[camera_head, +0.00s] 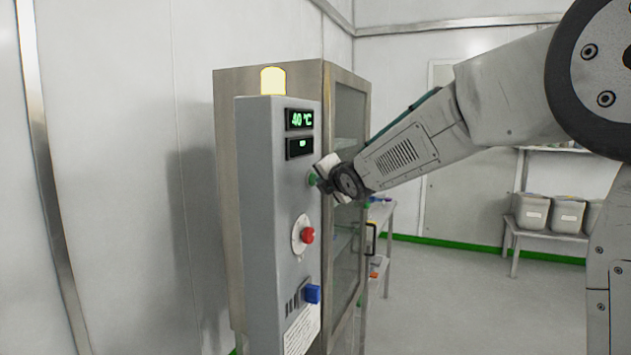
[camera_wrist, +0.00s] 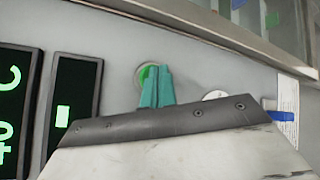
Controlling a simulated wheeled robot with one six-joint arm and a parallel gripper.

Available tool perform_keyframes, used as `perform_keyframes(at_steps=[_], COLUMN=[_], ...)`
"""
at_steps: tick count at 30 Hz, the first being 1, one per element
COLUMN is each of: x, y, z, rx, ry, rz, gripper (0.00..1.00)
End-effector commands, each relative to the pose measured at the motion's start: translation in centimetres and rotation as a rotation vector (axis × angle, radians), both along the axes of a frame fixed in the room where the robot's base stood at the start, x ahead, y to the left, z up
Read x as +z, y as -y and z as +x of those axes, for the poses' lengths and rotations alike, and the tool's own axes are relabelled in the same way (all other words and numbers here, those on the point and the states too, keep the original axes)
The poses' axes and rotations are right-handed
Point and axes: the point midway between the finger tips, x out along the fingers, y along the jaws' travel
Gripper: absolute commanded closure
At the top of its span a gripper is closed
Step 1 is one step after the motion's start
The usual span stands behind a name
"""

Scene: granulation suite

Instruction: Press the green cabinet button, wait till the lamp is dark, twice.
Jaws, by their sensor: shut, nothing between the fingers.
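The green button (camera_head: 312,179) is on the front panel of the grey control cabinet (camera_head: 262,200), below two small displays. In the wrist view the green button (camera_wrist: 148,76) sits in a pale ring, partly hidden behind the fingertips. My gripper (camera_head: 318,176) is shut and empty, with its teal fingers (camera_wrist: 155,86) right at the button; whether they touch it I cannot tell. The lamp (camera_head: 272,81) on top of the cabinet glows pale yellow. The upper display (camera_head: 300,119) reads 40 °C, and the lower display (camera_head: 299,147) shows a small green mark.
Below the button are a red knob (camera_head: 307,235) on a pale disc and a blue switch (camera_head: 313,294). A glass-doored cabinet (camera_head: 347,120) stands behind the panel. Grey bins (camera_head: 567,214) sit on a bench at the right. Open floor lies between.

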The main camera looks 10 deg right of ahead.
Motion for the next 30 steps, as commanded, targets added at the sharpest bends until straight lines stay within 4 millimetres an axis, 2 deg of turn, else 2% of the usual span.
perform_keyframes(at_steps=[13,24,30], x=[0.0,0.0,0.0], y=[-0.2,1.2,1.3], z=[0.1,-0.9,-1.0], rx=[0.001,0.000,0.000], ry=[-0.001,0.000,0.000], rz=[0.000,0.000,0.000], gripper=[1.00,1.00,1.00])
